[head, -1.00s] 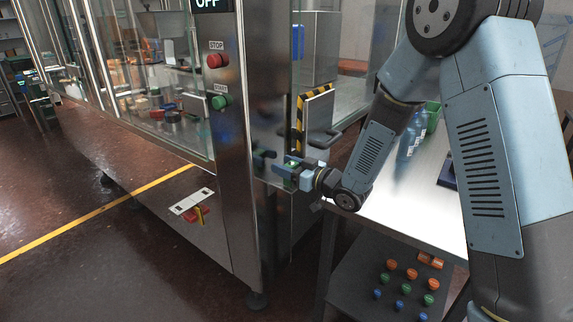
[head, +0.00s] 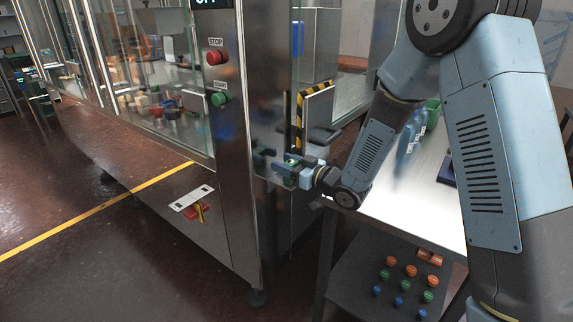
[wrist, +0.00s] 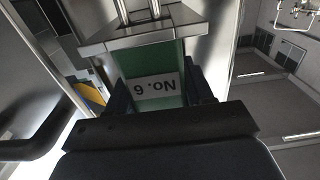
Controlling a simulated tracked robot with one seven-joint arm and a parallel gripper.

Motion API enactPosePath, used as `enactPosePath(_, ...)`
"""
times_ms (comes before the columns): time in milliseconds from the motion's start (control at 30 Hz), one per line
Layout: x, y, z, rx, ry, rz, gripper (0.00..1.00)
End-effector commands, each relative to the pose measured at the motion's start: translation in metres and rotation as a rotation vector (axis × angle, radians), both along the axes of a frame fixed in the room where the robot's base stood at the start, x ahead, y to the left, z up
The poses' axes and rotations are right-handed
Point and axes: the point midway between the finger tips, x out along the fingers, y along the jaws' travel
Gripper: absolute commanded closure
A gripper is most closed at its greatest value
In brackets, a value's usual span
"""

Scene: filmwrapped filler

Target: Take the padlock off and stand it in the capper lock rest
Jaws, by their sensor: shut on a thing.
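The padlock (wrist: 157,90) shows in the wrist view with a green body, a white label reading "No. 6" upside down, and a bright metal shackle at the top. My gripper (wrist: 160,95) is shut on its body, one dark finger on each side. In the head view my gripper (head: 287,172) is beside the steel corner post of the capper (head: 230,150), with a bit of the padlock's green (head: 291,160) showing. A grey metal piece crosses between the body and shackle rods. I cannot tell whether the shackle is hooked on anything. I cannot make out the lock rest.
Red and green buttons are on the post. A yellow-black striped edge (head: 300,115) and dark handle stand behind my gripper. A steel table (head: 400,205) with bottles is at right.

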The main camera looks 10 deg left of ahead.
Motion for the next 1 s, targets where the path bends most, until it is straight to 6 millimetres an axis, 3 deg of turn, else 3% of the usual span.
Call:
enactPosePath(467, -0.0003, -0.0006, -0.0046, -0.005, 0.003, -0.001, 0.84)
enactPosePath(500, -0.0003, -0.0007, -0.0048, -0.005, 0.004, -0.001, 0.48)
enactPosePath(800, -0.0001, -0.0005, -0.0034, -0.002, 0.002, -0.001, 0.19)
enactPosePath(1000, -0.0001, -0.0004, -0.0031, -0.002, 0.001, -0.001, 0.19)
